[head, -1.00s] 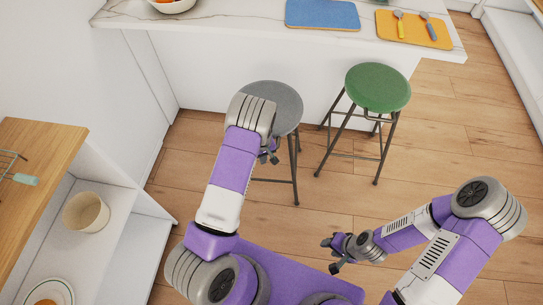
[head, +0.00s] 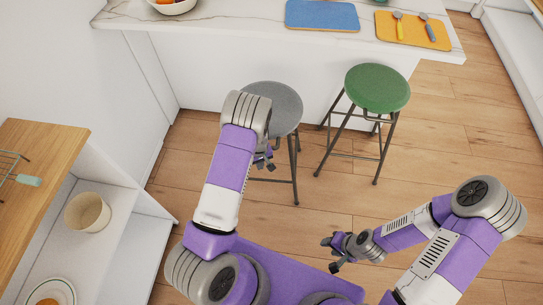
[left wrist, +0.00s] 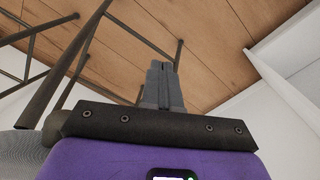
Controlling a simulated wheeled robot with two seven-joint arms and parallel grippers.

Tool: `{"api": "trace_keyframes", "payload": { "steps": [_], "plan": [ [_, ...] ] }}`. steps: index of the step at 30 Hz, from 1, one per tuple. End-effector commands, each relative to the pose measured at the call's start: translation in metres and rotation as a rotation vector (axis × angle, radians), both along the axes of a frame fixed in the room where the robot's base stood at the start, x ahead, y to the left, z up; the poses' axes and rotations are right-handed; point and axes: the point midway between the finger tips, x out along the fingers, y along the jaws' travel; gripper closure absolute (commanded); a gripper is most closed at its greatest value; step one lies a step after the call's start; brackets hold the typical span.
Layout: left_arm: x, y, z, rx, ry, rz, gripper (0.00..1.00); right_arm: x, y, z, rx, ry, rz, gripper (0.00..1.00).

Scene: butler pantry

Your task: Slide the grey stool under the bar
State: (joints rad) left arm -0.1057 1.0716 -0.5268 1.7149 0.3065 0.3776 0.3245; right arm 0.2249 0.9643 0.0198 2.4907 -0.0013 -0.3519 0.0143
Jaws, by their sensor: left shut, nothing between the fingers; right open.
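The grey stool (head: 283,106) stands at the front of the white bar (head: 230,75), its round seat near the bar's front edge and partly hidden behind my left arm. My left gripper (head: 265,163) is shut and empty, low beside the stool's legs and below its seat. In the left wrist view the shut fingers (left wrist: 162,85) point toward the floor boards, with the dark stool legs (left wrist: 70,60) to their left. I cannot tell whether the gripper touches the stool. My right gripper (head: 333,255) is open and empty, over the floor at the lower middle.
A green stool (head: 377,88) stands just right of the grey one. The bar top carries a blue board (head: 322,15) and a yellow board (head: 413,30) with utensils. Floor is clear at right.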

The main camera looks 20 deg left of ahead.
Motion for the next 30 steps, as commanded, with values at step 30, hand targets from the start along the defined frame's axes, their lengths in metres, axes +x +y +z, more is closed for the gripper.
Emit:
{"api": "trace_keyframes", "payload": {
  "steps": [30],
  "plan": [
    [0.032, 0.021, -0.001, 0.001, -0.004, -0.001, 1.0, 0.0, 0.0, -0.016, 0.0, 0.0, 0.0, 0.57]
  ]
}}
